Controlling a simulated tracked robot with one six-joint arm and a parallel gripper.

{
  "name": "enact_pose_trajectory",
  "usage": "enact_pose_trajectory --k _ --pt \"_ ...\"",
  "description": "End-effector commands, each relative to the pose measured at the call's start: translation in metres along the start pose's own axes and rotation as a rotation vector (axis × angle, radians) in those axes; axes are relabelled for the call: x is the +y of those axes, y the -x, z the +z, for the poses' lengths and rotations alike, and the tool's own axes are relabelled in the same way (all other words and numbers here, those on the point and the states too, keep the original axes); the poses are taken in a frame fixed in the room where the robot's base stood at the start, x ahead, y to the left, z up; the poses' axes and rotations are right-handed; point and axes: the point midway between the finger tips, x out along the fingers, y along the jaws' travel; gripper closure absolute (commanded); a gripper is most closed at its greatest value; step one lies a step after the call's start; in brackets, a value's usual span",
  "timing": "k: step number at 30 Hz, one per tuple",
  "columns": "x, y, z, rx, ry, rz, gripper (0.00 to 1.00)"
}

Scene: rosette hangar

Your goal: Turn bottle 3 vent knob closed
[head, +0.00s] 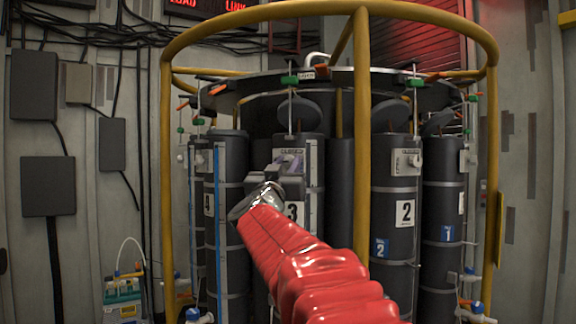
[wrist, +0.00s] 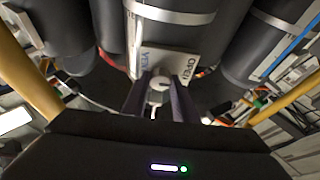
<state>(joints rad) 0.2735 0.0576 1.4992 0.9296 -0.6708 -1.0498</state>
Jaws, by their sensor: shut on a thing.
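Bottle 3 (head: 312,210) is a dark grey cylinder with a white "3" label, standing in the ring of bottles. Its pale vent plate (head: 290,153) is near the top, and my gripper (head: 290,166) reaches it from the front. In the wrist view, the plate (wrist: 180,64) shows the words VENT and OPEN. The vent knob (wrist: 160,83) is pale and sits between the two dark fingers of my gripper (wrist: 160,96), which is shut on it. The fingers partly hide the knob, and its exact angle is hard to tell.
A yellow guard frame (head: 362,120) has an upright just right of my arm. Bottle 2 (head: 393,220) and bottle 1 (head: 443,200) stand to the right. Cables and grey boxes (head: 47,186) are on the left wall.

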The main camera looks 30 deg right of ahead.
Motion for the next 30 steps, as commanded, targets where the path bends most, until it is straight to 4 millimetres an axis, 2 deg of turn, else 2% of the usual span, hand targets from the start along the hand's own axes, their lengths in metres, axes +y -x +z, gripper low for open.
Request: enact_pose_trajectory --k 14,30 --pt "-0.0017 0.0001 -0.0005 0.0 -0.095 0.037 0.96" --pt "-0.004 0.0001 -0.0009 0.0 -0.507 0.208 0.96"
